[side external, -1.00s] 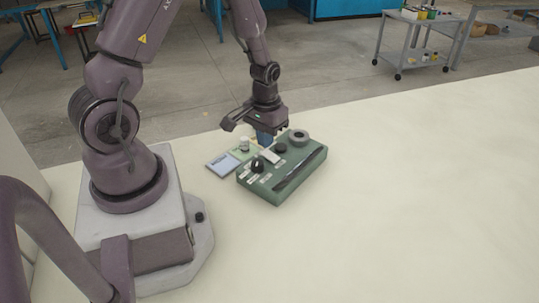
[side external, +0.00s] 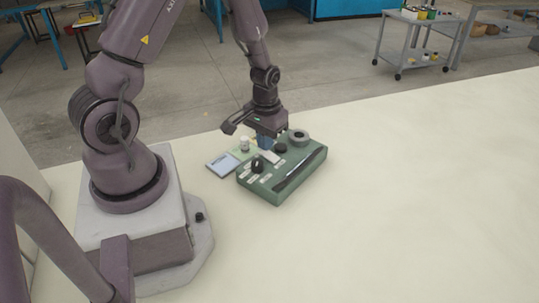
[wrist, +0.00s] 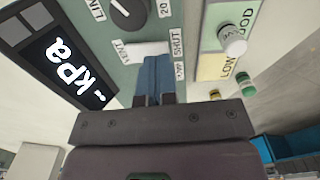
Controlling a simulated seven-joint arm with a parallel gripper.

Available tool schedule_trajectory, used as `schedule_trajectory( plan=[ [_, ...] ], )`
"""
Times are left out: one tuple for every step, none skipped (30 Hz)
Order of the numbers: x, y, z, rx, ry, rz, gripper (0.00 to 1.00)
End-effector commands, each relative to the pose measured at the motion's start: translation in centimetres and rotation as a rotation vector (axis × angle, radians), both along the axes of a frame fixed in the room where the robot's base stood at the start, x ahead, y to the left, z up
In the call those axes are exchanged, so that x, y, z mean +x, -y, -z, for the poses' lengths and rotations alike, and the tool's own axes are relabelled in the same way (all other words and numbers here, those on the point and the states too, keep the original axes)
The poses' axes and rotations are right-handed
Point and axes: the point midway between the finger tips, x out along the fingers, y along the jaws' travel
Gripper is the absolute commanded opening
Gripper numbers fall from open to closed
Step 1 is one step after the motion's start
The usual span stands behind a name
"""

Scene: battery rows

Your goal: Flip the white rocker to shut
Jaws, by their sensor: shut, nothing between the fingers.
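The white rocker (wrist: 148,48) sits on a green box (side external: 283,190), between a VENT label (wrist: 122,52) on its left and a SHUT label (wrist: 178,43) on its right in the wrist view. In the side view the rocker (side external: 271,157) shows as a small pale patch below my fingers. My gripper (wrist: 156,62) is shut and empty. Its blue fingertips overlap the rocker's near edge in the wrist view, toward the SHUT side; I cannot tell whether they touch it. They hide part of the rocker, and its tilt is unclear.
A black knob (wrist: 128,12) and a dark kPa display (wrist: 70,60) are on the same box. The table on the right is clear.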

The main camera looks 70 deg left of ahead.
Motion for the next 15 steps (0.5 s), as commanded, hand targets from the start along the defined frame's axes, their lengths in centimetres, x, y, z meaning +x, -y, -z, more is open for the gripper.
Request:
schedule_trajectory(
  plan=[
    [0.00, 0.00, 0.10, 0.000, 0.000, 0.000, 0.00],
    [0.00, 0.00, 0.15, 0.000, 0.000, 0.000, 0.00],
    [0.01, 0.00, 0.20, 0.000, 0.000, 0.000, 0.00],
    [0.01, 0.00, 0.25, 0.000, 0.000, 0.000, 0.00],
    [0.01, 0.00, 0.29, 0.000, 0.000, 0.000, 0.00],
    [0.02, -0.01, 0.35, 0.000, 0.001, 0.000, 0.00],
    [0.02, -0.01, 0.39, 0.000, 0.001, 0.000, 0.00],
    [0.03, -0.01, 0.43, 0.000, 0.001, 0.000, 0.00],
    [0.03, -0.01, 0.49, 0.000, 0.001, 0.000, 0.00],
    [0.03, -0.01, 0.53, 0.000, 0.001, 0.000, 0.00],
    [0.03, -0.01, 0.58, 0.000, 0.001, 0.000, 0.00],
    [0.03, -0.01, 0.64, 0.000, 0.001, 0.000, 0.00],
    [0.03, -0.01, 0.68, 0.000, 0.001, 0.000, 0.00],
    [0.03, -0.01, 0.73, 0.000, 0.001, 0.000, 0.00],
    [0.02, -0.01, 0.79, 0.000, 0.001, 0.000, 0.00]
  ],
)
